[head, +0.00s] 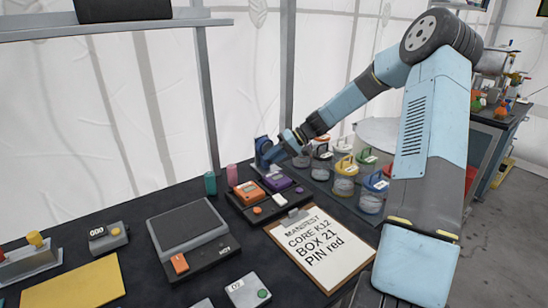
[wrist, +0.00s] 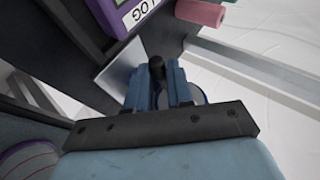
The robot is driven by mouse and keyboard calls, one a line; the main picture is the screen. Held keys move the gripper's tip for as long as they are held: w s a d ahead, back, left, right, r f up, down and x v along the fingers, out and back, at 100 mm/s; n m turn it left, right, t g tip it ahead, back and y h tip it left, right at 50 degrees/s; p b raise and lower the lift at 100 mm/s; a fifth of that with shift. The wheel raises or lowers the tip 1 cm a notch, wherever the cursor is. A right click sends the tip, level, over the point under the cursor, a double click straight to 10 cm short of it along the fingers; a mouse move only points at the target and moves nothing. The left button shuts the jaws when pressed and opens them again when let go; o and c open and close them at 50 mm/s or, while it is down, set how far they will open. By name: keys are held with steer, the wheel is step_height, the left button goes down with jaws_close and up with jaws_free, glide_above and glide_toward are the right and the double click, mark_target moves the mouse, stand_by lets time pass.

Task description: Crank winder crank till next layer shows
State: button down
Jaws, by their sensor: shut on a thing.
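My gripper (head: 268,154) reaches down to the back of the dark bench in the head view. In the wrist view its two blue fingers (wrist: 160,88) are shut around a dark upright knob (wrist: 157,68), which looks like the winder crank's handle. A grey plate (wrist: 118,76) lies beside the fingers, and a rounded blue edge (wrist: 200,96) shows behind them. Most of the winder is hidden by my gripper, and I cannot make out its layers or the crank's angle.
A purple box (head: 277,182) and an orange box (head: 250,193) stand close in front of my gripper. A pink cylinder (head: 232,175) is to its left, several lidded jars (head: 344,178) to its right. A manifest clipboard (head: 318,248) lies in front. The tent wall is behind.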

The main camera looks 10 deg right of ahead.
steer(key=shift+w+d+r, duration=0.1)
steer(key=shift+w+d, duration=0.05)
steer(key=shift+w, duration=0.05)
stand_by(0.4)
steer(key=c, duration=1.2)
jaws_free()
steer(key=shift+o, duration=0.7)
steer(key=shift+s, duration=0.1)
steer(key=v, duration=1.3)
steer(key=shift+d, duration=0.4)
